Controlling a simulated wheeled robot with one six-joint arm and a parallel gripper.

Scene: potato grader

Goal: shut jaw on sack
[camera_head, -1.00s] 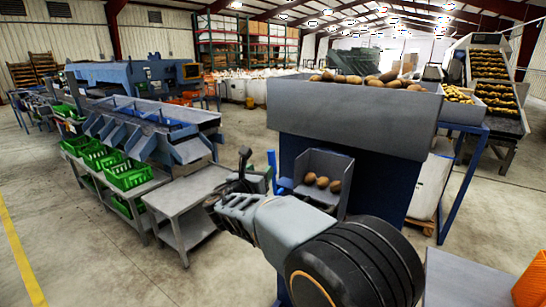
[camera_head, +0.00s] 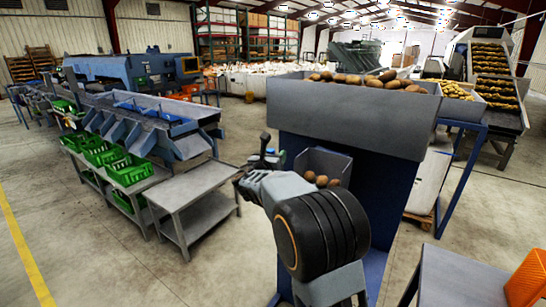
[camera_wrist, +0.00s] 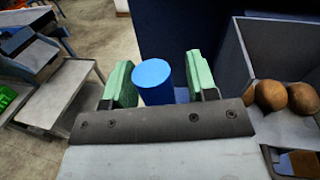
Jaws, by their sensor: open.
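My gripper (camera_head: 262,163) is open, held just left of the small grey bin on the blue machine. In the wrist view, the two green finger pads of my gripper (camera_wrist: 161,80) stand apart. A blue round-topped post (camera_wrist: 152,73) shows between the pads, with a gap on the right; whether it touches the left pad I cannot tell. No sack shows between or near the fingers. Whitish bulk sacks (camera_head: 245,80) stand far off at the back of the hall, too small to make out well.
The grey bin (camera_wrist: 246,62) with several potatoes (camera_wrist: 285,97) is close on my gripper's right. The blue machine (camera_head: 350,190) carries a potato-filled hopper (camera_head: 350,105). A grey table (camera_head: 195,195) and green crates (camera_head: 128,170) stand left. An orange crate (camera_head: 527,280) is at lower right.

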